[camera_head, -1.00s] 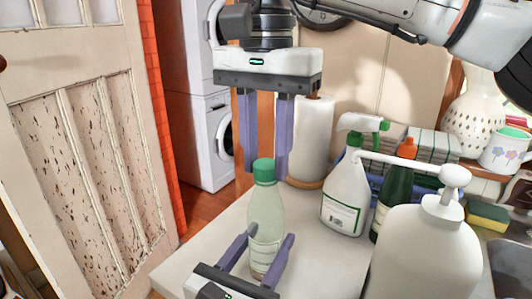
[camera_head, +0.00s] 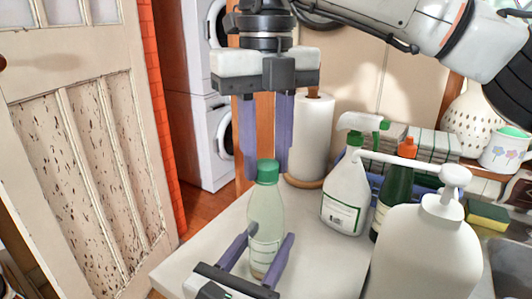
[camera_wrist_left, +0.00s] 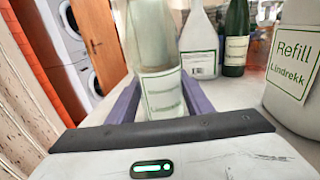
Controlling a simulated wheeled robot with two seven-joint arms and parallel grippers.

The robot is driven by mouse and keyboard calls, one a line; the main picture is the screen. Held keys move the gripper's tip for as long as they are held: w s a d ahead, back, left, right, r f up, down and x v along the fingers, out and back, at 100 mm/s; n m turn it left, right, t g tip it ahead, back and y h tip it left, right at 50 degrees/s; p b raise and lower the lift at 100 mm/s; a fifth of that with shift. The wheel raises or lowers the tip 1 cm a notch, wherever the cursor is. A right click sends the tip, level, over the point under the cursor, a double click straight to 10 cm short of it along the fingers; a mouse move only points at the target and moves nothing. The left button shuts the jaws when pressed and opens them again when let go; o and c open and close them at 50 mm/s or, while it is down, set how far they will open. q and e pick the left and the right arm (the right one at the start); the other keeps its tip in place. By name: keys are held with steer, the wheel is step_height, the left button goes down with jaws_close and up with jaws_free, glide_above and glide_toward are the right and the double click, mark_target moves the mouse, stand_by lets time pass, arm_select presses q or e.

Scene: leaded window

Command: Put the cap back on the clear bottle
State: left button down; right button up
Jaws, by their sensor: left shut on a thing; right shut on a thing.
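The clear bottle (camera_head: 266,215) stands upright at the near left of the counter, with a pale label on its lower part. Its green cap (camera_head: 267,171) sits at the top of the neck, upright and in line with it; I cannot tell how tightly it is seated. My left gripper (camera_head: 267,240) is shut on the bottle's body from the near side; the left wrist view shows the bottle (camera_wrist_left: 156,60) between its fingers. My right gripper (camera_head: 266,170) points straight down from above and is shut on the cap, with a finger on each side.
A white spray bottle (camera_head: 345,195), a dark green bottle (camera_head: 396,190) and a large white pump bottle (camera_head: 425,250) stand to the right. A paper towel roll (camera_head: 313,135) stands behind. The counter (camera_head: 215,245) left of the bottle is clear.

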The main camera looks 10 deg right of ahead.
steer(key=m, duration=0.5)
steer(key=o, duration=1.1)
steer(key=shift+o, duration=0.2)
steer(key=shift+r, duration=2.25)
